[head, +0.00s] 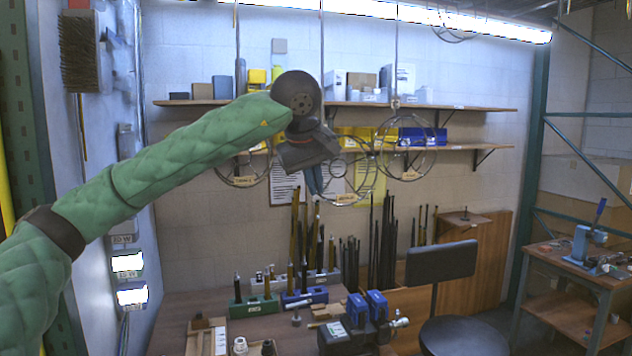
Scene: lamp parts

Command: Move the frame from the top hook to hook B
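Several round wire frames hang on thin rods in front of the shelves. One frame (243,186) is at the left, a second (347,204) hangs near the middle, and a third (405,179) is to its right. Part of another wire ring (455,40) shows high up by the ceiling light. Small tags on the lower frames are too small to read, so I cannot tell which hook is B. My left gripper (314,182) points down between the left and middle frames, close to the middle one in the picture. Contact and finger opening are unclear. My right gripper is out of view.
Two wall shelves (480,107) with boxes and bins are behind the frames. Below is a workbench (190,310) with rods, blocks and a blue-topped vise (362,312). A dark chair (441,262) stands at its right. A side table (575,283) is at far right.

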